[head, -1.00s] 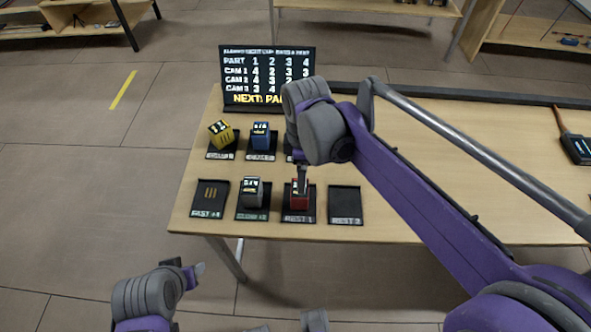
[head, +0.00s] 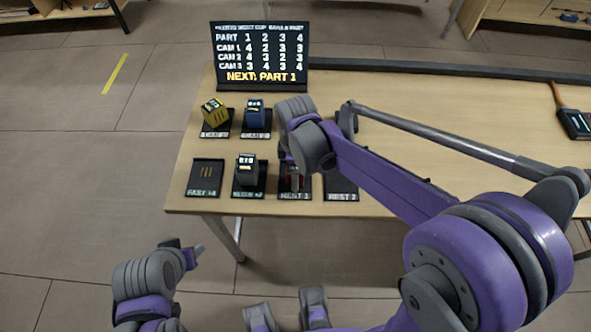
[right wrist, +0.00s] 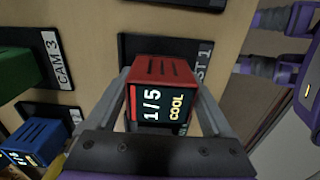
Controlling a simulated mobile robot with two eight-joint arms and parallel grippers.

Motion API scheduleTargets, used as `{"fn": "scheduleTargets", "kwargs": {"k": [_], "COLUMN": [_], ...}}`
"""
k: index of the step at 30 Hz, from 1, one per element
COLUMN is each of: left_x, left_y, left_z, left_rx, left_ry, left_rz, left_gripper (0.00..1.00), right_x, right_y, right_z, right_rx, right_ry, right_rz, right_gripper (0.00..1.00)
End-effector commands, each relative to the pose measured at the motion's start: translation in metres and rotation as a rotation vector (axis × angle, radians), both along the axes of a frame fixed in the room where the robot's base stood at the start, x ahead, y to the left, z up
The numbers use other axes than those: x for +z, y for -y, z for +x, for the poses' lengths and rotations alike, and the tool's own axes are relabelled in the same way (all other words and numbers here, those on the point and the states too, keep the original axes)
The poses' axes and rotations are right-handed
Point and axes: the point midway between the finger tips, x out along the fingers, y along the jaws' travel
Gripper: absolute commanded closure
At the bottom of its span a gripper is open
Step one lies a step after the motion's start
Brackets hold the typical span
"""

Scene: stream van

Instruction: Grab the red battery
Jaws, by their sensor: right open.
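The red battery (head: 292,181) stands on a black pad (head: 295,196) in the front row, partly hidden by my right gripper (head: 299,178) in the head view. In the right wrist view the red battery (right wrist: 165,70) shows a screen reading 1/5 COOL. My right gripper's fingers (right wrist: 164,108) are open, one on each side of it; I cannot tell whether they touch it. My left gripper (head: 192,253) is low at the left, away from the table; its jaw opening is unclear.
A grey battery (head: 246,171) stands just left, with an empty pad (head: 205,178) beyond it. Yellow (head: 214,111) and blue (head: 255,114) batteries stand behind. A green block (right wrist: 18,72) shows by CAM 3. A black sign (head: 260,60) stands at the back. The table's right side is mostly clear.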

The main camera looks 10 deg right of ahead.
Motion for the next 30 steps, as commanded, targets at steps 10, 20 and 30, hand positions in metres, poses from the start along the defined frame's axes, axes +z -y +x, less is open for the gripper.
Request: {"fn": "scheduleTargets", "kwargs": {"k": [10,20,30], "left_x": [0.000,0.000,0.003], "left_y": [0.000,0.000,0.000], "left_z": [0.000,0.000,0.001], "left_rx": [0.000,0.000,0.000], "left_ry": [0.000,0.000,0.001], "left_rz": [0.000,0.000,0.000], "left_gripper": [0.50,0.50,0.50], "right_x": [0.001,0.001,0.022], "right_y": [0.000,0.000,0.000], "right_z": [0.000,0.000,0.000], "right_rx": [0.000,0.000,0.000], "right_ry": [0.000,0.000,0.000], "right_rz": [0.000,0.000,0.000], "right_gripper": [0.55,1.00,1.00]}}
